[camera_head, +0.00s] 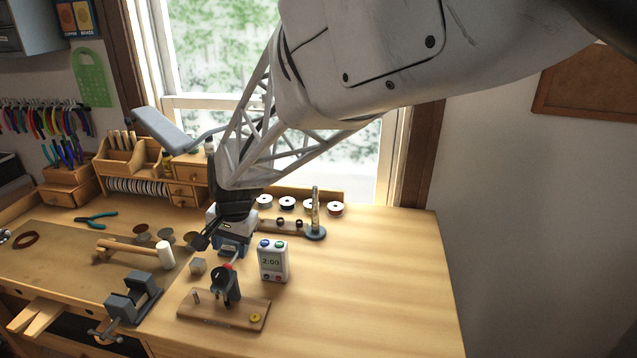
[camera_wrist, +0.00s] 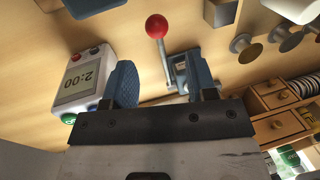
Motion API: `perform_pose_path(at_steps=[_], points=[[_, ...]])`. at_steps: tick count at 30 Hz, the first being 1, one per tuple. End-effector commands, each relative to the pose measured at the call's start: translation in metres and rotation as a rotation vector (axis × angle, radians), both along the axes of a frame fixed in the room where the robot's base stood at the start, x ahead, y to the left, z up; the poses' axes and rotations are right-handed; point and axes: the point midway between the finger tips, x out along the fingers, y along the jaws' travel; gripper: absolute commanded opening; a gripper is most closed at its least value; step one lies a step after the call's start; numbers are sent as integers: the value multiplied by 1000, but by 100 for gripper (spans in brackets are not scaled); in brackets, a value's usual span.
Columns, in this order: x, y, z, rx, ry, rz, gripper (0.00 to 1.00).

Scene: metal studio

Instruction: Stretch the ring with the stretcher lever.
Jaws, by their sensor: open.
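The ring stretcher (camera_head: 225,299) stands on a small wooden board near the front of the bench, with a dark upright body and a lever topped by a red ball (camera_head: 228,267). In the wrist view the lever's red ball (camera_wrist: 157,26) and thin rod (camera_wrist: 165,58) show beyond and between my fingers, apart from both. My gripper (camera_head: 230,251) is above and behind the stretcher, pointing down. Its two blue-padded fingers (camera_wrist: 163,82) are apart and hold nothing. A small yellow round piece (camera_head: 255,318) lies at the board's right end; I cannot tell whether it is the ring.
A white timer (camera_head: 273,261) reading 2:00 stands close right of the gripper. A vise (camera_head: 133,297) and a mallet (camera_head: 140,250) are to the left. A ring mandrel (camera_head: 315,217) and several spools stand behind. The bench's right side is clear.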

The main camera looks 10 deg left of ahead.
Motion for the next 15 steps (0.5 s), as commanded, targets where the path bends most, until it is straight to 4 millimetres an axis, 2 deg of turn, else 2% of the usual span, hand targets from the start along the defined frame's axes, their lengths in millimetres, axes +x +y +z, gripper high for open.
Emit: perform_pose_path(at_steps=[9, 15], points=[[0, 7, -38, -2, 2, 1, 52], [0, 10, -51, -1, 1, 1, 52]])
